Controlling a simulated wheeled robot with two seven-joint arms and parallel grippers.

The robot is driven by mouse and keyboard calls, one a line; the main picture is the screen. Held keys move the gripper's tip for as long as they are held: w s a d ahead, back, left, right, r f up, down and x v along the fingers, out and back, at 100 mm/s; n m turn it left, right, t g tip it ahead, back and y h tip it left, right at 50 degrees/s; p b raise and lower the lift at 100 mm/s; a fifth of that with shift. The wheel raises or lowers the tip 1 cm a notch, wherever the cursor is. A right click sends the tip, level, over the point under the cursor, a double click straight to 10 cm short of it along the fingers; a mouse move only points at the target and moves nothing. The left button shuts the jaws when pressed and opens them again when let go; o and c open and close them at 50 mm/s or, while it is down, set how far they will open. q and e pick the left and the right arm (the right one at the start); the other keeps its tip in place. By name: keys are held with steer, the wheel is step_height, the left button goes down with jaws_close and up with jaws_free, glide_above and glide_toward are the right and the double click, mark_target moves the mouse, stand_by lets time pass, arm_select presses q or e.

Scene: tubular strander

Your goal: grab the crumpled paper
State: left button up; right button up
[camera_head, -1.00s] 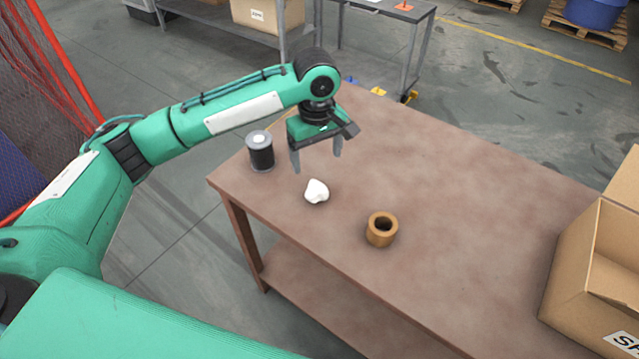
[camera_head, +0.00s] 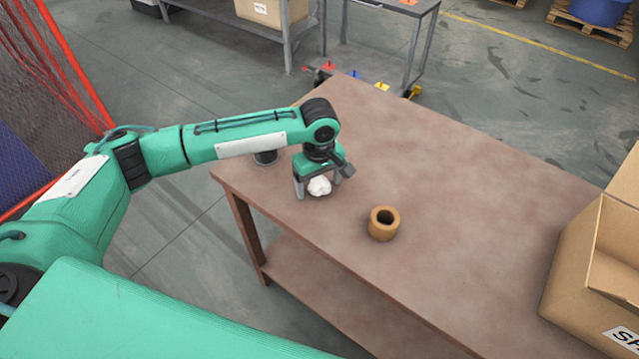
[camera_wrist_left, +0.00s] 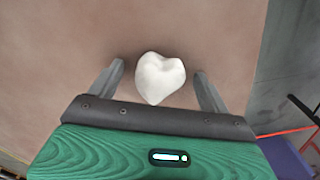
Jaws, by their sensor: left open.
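The crumpled paper (camera_head: 319,186) is a small white lump on the brown table (camera_head: 450,190), near its left edge. My left gripper (camera_head: 318,190) is low over the table, its two fingers on either side of the paper. In the left wrist view the paper (camera_wrist_left: 160,77) lies between the open fingertips (camera_wrist_left: 160,80), with a gap on each side. The fingers do not touch it. My right gripper is not in view.
A brown ring-shaped roll (camera_head: 383,223) stands on the table right of the paper. A dark spool (camera_head: 265,157) is mostly hidden behind my left arm. An open cardboard box (camera_head: 590,270) is at the right. The table's middle is clear.

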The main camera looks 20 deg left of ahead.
arm_select(q)
steer(key=c, duration=1.1)
